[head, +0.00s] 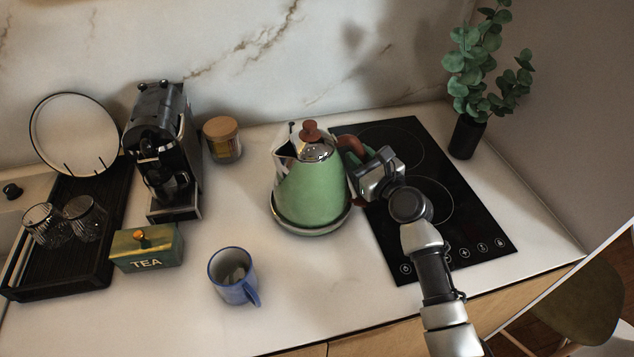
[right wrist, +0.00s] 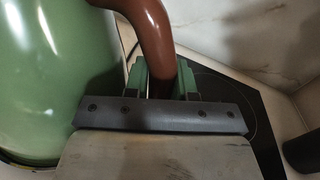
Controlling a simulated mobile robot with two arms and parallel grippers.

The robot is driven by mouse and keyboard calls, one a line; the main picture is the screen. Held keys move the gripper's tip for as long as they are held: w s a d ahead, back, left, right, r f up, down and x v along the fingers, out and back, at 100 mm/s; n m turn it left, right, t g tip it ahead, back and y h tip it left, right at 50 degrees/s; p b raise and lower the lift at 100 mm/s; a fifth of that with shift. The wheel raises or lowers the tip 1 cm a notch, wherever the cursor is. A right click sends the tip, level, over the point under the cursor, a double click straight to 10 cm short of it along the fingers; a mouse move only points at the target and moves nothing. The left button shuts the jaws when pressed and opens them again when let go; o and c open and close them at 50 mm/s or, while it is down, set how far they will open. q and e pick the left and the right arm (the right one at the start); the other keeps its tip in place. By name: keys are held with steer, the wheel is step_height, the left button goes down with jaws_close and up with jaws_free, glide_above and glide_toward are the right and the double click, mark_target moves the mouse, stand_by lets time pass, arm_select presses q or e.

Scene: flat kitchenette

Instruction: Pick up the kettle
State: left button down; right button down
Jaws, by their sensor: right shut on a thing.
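The kettle (head: 311,188) is pale green with a chrome top, a brown lid knob and a brown handle. It stands upright on its round silver base (head: 311,229) on the counter, left of the hob. My right gripper (head: 366,172) is at the kettle's right side, shut on the brown handle. In the right wrist view the gripper's green fingers (right wrist: 163,84) sit on both sides of the handle (right wrist: 153,32), and the green kettle body (right wrist: 52,72) fills the left. I cannot tell whether the kettle touches its base fully. My left gripper is not in view.
A black hob (head: 440,225) lies under my right arm, with a potted plant (head: 467,135) behind it. A blue mug (head: 231,277), a tea box (head: 147,250), a coffee machine (head: 160,140), a jar (head: 222,142) and a dark tray (head: 70,262) with glasses stand left of the kettle.

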stand_by(0.9)
steer(key=shift+w+r, duration=0.15)
steer(key=shift+r, duration=0.1)
steer(key=shift+r, duration=0.25)
